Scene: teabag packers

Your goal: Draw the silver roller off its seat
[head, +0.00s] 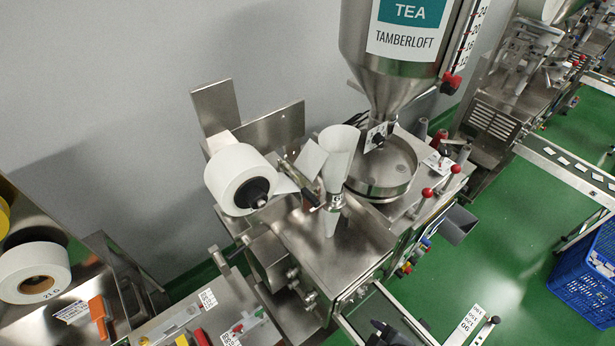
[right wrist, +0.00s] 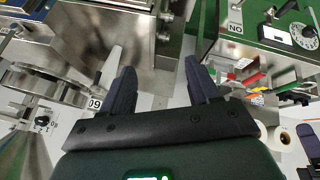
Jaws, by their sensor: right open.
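Small silver cylindrical fittings (head: 293,273) stick out from the front left side of the steel packing machine (head: 330,262). I cannot tell for sure which of them is the silver roller or where its seat is. Similar silver fittings (right wrist: 165,26) show at the top of the right wrist view, beyond the fingertips. My right gripper (right wrist: 156,78) is open, with nothing between its two dark fingers, and apart from these fittings. A dark shape at the bottom edge of the head view (head: 389,334) seems to be part of it. My left gripper is not in view.
A white paper reel (head: 237,180) and a white forming tube (head: 340,158) stand on the machine under the tea hopper (head: 398,70). A rail (head: 405,312) runs along the front. A bench with another reel (head: 33,272) is at left. A blue crate (head: 585,275) stands at right.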

